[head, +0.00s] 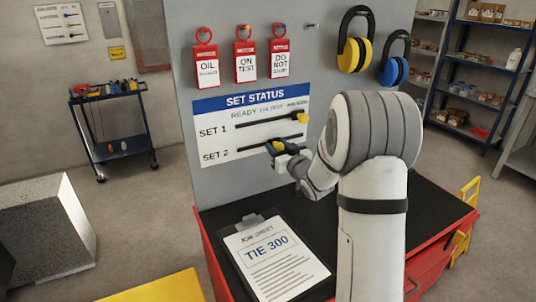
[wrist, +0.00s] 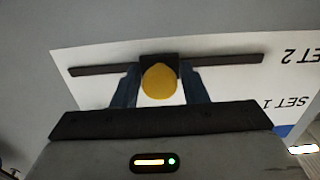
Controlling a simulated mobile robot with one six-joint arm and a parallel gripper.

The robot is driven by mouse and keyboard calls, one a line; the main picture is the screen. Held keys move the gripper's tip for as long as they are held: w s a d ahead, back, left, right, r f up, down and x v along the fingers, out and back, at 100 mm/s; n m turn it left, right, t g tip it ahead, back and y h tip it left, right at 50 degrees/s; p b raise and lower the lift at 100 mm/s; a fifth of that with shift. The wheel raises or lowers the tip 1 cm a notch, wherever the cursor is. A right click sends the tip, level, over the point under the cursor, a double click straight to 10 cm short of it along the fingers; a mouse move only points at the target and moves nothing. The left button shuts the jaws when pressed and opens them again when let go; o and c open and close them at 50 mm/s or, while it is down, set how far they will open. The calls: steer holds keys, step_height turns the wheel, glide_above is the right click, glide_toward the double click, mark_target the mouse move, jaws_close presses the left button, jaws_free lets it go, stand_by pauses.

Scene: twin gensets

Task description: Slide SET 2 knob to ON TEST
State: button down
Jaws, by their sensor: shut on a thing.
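The SET STATUS board (head: 215,150) is on the grey panel, with two slots and the headings READY, ON TEST and a third, hard to read. The SET 2 knob (wrist: 160,80) is yellow on a dark slider block. It sits near the middle of the SET 2 slot (wrist: 100,69) in the wrist view, roughly under ON TEST in the head view. My gripper (head: 280,148) is shut on this knob, a blue finger on each side. The SET 1 knob (head: 302,118) is at the right end of its slot. My arm hides part of the board's right side.
Red tags (head: 245,61) hang above the board, with yellow (head: 352,53) and blue (head: 393,71) ear defenders to their right. A clipboard (head: 270,262) lies on the black bench top below.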

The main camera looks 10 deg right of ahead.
steer(key=shift+a, duration=0.1)
steer(key=c, duration=1.1)
jaws_free()
steer(key=shift+s, duration=0.25)
steer(key=b+v, duration=0.1)
steer(key=v, duration=0.6)
steer(key=shift+s, duration=0.15)
